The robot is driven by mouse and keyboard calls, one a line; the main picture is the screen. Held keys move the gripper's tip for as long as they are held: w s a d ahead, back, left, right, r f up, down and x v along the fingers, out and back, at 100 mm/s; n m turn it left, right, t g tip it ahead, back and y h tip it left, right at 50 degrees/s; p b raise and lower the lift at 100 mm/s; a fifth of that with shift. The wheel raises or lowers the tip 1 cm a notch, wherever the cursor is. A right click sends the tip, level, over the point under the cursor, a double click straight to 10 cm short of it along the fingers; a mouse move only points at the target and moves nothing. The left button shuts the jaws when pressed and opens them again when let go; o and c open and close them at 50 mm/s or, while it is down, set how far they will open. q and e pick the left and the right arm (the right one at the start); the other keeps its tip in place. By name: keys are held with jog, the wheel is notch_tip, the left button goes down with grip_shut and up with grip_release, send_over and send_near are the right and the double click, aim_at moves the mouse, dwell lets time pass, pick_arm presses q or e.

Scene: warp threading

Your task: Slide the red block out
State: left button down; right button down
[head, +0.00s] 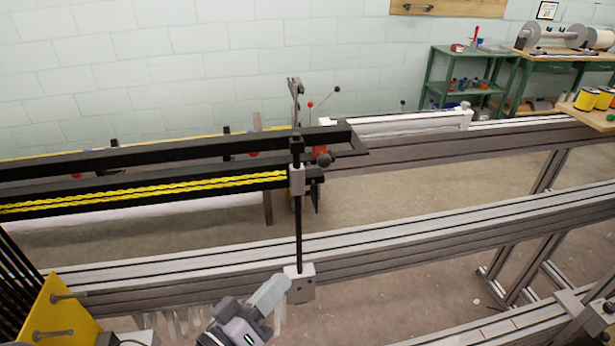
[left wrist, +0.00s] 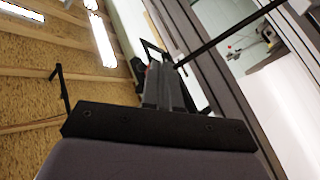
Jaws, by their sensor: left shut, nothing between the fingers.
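The red block (head: 320,152) is a small red piece at the right end of the black loom frame (head: 180,156), beside a dark round knob (head: 324,159). It is partly hidden by black parts. My left gripper (head: 272,293) is low in the head view, below and left of the block and well apart from it, near the front rail. In the left wrist view its dark fingers (left wrist: 165,85) are together with nothing between them. My right gripper is not in view.
A black upright post (head: 298,235) stands on the pale front rail (head: 400,233), close to my left gripper. Yellow threads (head: 150,192) run along the frame. A yellow panel (head: 60,318) is at lower left. A green shelf (head: 465,80) stands at the back right.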

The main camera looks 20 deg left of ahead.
pick_arm(q)
jog(key=w+a+r+n+t+y+b, duration=0.1)
jog(key=w+a+r+n+t+y, duration=0.1)
jog(key=r+n, duration=0.7)
jog(key=shift+w+a+n+y+b, duration=0.55)
jog(key=shift+w+n+y, duration=0.75)
jog(key=shift+n, duration=1.5)
jog(key=shift+a, duration=0.1)
jog(key=p, duration=0.1)
send_near(322, 155)
jog(key=w+a, duration=0.1)
jog(key=a, duration=0.1)
jog(key=w+a+f, duration=0.1)
jog(key=w+a, duration=0.1)
jog(key=shift+w+f, duration=0.15)
jog(key=shift+w, duration=0.15)
jog(key=shift+w+d+r, duration=0.1)
jog(key=shift+w+d, duration=0.2)
jog(key=shift+d, duration=0.2)
jog(key=shift+w+d+r, duration=0.1)
jog(key=shift+w+d, duration=0.2)
jog(key=shift+d, duration=0.2)
jog(key=shift+w+d+r, duration=0.1)
jog(key=shift+w+d, duration=0.4)
jog(key=shift+d, duration=0.05)
